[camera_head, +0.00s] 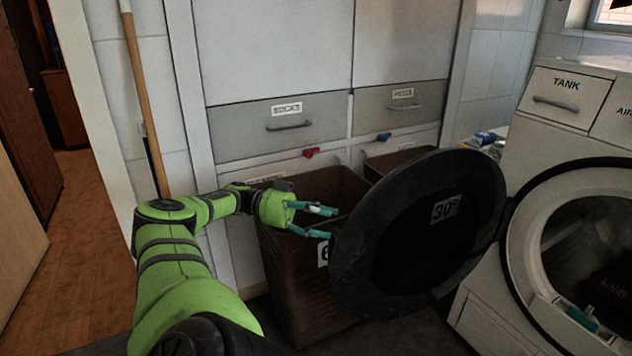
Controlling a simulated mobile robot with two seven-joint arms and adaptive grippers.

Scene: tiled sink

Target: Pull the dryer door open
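The dryer (545,130) is the white machine at the right, with a "TANK" drawer. Its round dark door (470,190), labelled 30°, stands swung out to the left, away from the round opening (517,235). Its right edge is near the left side of the opening. My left gripper (322,222) has two teal fingers, spread apart with nothing visible between them. It is left of the door, above a brown basket, with its fingertips close to the door's left edge. I cannot tell if they touch. My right gripper cannot be made out.
Brown woven baskets (290,275) stand behind the door, below drawers (275,125) labelled for laundry. A wooden pole (143,90) leans at the left wall. A small teal and white piece (583,318) shows at the opening's lower rim. Bare wooden floor (75,250) lies at the left.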

